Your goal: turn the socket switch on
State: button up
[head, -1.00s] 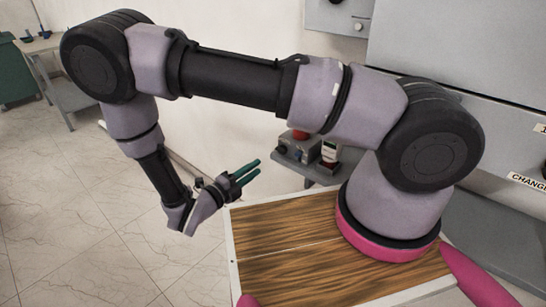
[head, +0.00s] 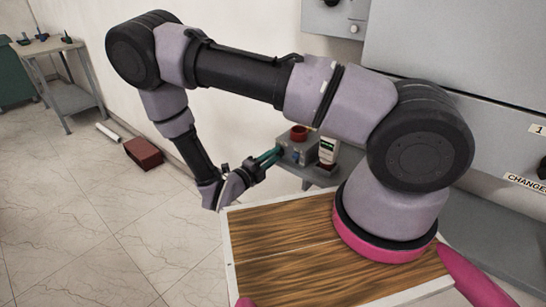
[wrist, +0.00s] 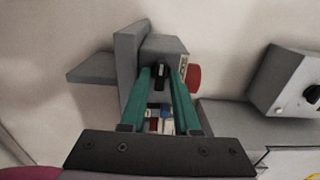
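A grey socket box (head: 297,148) with a red button (head: 299,133) on top stands on a small grey shelf against the wall. In the wrist view, the box (wrist: 162,46) shows a black switch (wrist: 162,73) on its near face, and the red button (wrist: 194,77) is at its right. My gripper (head: 274,155) has its teal fingertips close to the box's left side in the head view. In the wrist view, my gripper (wrist: 161,78) is open, with the black switch seen in the gap between the fingertips. I cannot tell whether they touch it.
Another grey box (wrist: 290,80) with a black knob is at the right. A red box (head: 143,153) lies on the floor by the wall. A side table (head: 48,47) stands far left.

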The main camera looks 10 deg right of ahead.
grip_shut()
jog(key=shift+m, duration=0.4)
jog(key=m, duration=1.7)
dwell(0.3)
